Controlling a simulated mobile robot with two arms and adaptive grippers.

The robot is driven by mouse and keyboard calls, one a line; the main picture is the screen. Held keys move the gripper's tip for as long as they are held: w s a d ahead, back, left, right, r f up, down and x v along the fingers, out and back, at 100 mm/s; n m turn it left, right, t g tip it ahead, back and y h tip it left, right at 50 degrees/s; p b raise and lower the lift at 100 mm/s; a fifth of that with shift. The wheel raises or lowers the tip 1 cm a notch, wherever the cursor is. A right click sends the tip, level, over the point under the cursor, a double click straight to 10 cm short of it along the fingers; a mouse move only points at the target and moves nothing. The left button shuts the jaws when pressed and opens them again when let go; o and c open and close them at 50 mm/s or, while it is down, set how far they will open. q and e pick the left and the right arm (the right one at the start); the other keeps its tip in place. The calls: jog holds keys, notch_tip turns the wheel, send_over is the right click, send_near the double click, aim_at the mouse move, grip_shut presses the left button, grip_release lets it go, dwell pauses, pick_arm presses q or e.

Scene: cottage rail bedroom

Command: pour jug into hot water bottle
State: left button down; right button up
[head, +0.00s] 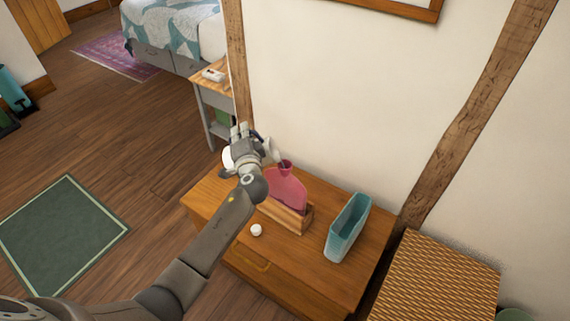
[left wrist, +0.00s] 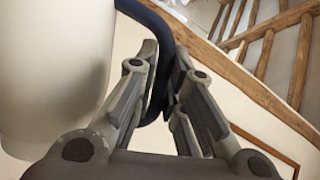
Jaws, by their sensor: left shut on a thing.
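The pink hot water bottle (head: 287,189) stands upright in a wooden holder (head: 291,222) on the wooden chest, its funnel-like mouth (head: 285,166) facing up. My left gripper (head: 241,133) is above the chest's back left part, left of and a little above that mouth. It is shut on the dark blue handle (left wrist: 160,25) of the white jug (left wrist: 55,75), whose body fills the left of the left wrist view. In the head view the jug is largely hidden by the gripper, so its tilt and contents cannot be told. My right gripper is out of view.
A teal open container (head: 346,229) stands on the chest (head: 312,276), right of the holder. A small white cap-like piece (head: 256,230) lies at the front. A woven basket (head: 437,279) is at right. The wall and timber post (head: 236,62) rise close behind.

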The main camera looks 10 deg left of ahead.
pick_arm(q)
jog(key=shift+d+r+m, duration=0.25)
jog(key=shift+r+m, duration=0.05)
jog(key=shift+r, duration=0.1)
dwell(0.5)
jog(key=a+f+n+b, duration=0.2)
jog(key=f, duration=0.1)
jog(key=a+f+n+b, duration=0.1)
jog(key=f, duration=0.1)
jog(key=shift+s+a+n+g+h, duration=0.15)
jog(key=shift+s+n+g+h, duration=0.15)
jog(key=shift+h, duration=0.1)
jog(key=shift+a+r, duration=0.1)
jog(key=shift+r, duration=0.1)
jog(key=shift+a+f+n+h+b, duration=0.3)
jog(key=shift+f+n, duration=0.2)
jog(key=shift+f, duration=0.2)
jog(key=shift+s+a+f+n+b, duration=0.1)
jog(key=shift+a+f+n+b, duration=0.15)
jog(key=shift+f, duration=0.25)
jog(key=shift+s+a+f+n+b, duration=0.1)
jog(key=shift+a+f+n+b, duration=0.15)
jog(key=shift+f, duration=0.2)
jog(key=a+f+n+h+b, duration=0.2)
jog(key=a+f+n, duration=0.3)
jog(key=f, duration=0.4)
jog(key=shift+s+a+f+n+h, duration=0.2)
jog(key=shift+s+n+h, duration=0.15)
jog(key=shift+h, duration=0.25)
